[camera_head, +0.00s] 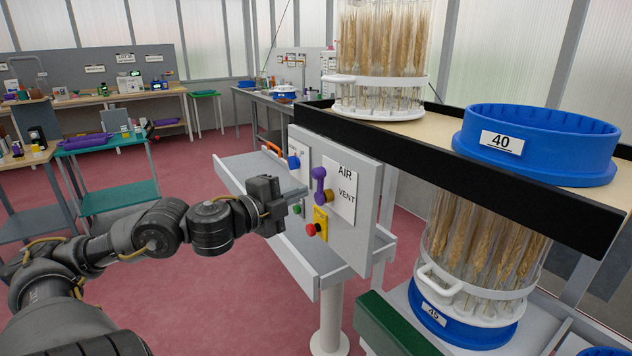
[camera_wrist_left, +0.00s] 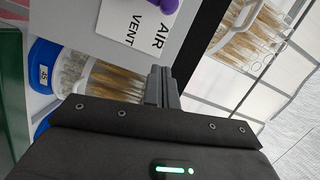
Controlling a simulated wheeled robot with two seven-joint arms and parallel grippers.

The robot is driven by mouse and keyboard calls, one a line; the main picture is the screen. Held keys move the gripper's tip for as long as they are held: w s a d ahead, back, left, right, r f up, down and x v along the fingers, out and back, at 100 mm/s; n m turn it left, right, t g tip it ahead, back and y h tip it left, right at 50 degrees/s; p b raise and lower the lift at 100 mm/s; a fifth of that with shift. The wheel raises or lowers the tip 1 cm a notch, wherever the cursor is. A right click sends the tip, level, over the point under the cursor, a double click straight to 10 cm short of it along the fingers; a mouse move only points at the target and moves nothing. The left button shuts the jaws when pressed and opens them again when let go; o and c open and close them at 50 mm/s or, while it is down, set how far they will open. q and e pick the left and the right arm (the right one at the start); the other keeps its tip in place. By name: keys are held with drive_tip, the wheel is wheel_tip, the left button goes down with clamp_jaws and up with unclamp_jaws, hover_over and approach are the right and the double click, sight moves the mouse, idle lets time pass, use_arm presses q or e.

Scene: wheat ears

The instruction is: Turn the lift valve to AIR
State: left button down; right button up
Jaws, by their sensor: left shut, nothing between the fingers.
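The purple lift valve lever (camera_head: 319,184) stands roughly upright on the grey upright panel (camera_head: 367,222), its knob at the top. Beside it is a white label (camera_head: 341,188) with AIR above VENT. My left gripper (camera_head: 301,192) is shut and empty, its fingers pointing toward the panel just left of the lever; I cannot tell whether they touch it. In the left wrist view, the shut fingers (camera_wrist_left: 162,88) show below the label (camera_wrist_left: 137,27), and part of the purple lever (camera_wrist_left: 163,5) shows at the top edge. My right gripper is not in view.
The panel also carries a blue knob (camera_head: 294,162), a green button (camera_head: 297,210) and a red button (camera_head: 311,230) on a yellow plate. A grey tray ledge (camera_head: 318,262) runs below. To the right are wheat-ear cylinders (camera_head: 480,250) and a blue ring marked 40 (camera_head: 538,150).

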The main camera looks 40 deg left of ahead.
sight(316, 178)
use_arm(q)
drive_tip(key=w, duration=0.3)
drive_tip(key=w+a+p, duration=0.1)
drive_tip(key=w, duration=0.2)
drive_tip(key=w+a+f, duration=0.1)
drive_tip(key=w, duration=0.3)
drive_tip(key=shift+p, duration=0.4)
drive_tip(key=shift+w+a+f, duration=0.15)
drive_tip(key=shift+w+a, duration=0.1)
drive_tip(key=shift+a, duration=0.5)
drive_tip(key=shift+w+a+r+n+p, duration=0.15)
drive_tip(key=shift+a+n+p, duration=0.15)
drive_tip(key=shift+p, duration=0.3)
drive_tip(key=shift+w+a+r+n+p, duration=0.1)
drive_tip(key=shift+a+r+n+p, duration=0.1)
drive_tip(key=shift+a+p, duration=0.3)
drive_tip(key=shift+d+f, duration=0.1)
drive_tip(key=shift+d, duration=0.05)
